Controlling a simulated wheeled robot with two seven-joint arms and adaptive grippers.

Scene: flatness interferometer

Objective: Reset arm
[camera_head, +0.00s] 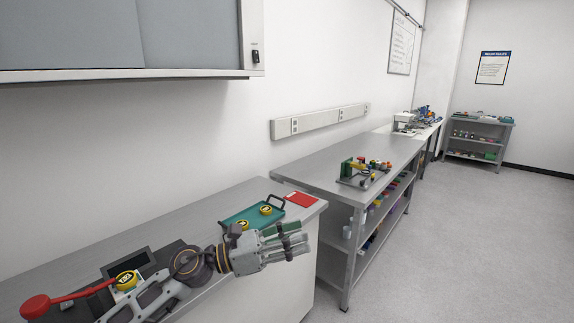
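My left arm comes in from the lower left over the grey bench. My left gripper (296,243) points right, above the bench's right end and in front of the teal tray. Its fingers are seen from the side and overlap, so I cannot tell whether they are apart. A dark green strip shows along its upper finger; I cannot tell what it is. My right gripper is not in view.
A teal tray (233,217) with yellow round pieces (266,210) and a red card (300,199) lie on the near bench. A red-handled tool (36,306) is at lower left. A steel table (315,170) stands beyond; the floor (460,240) at right is clear.

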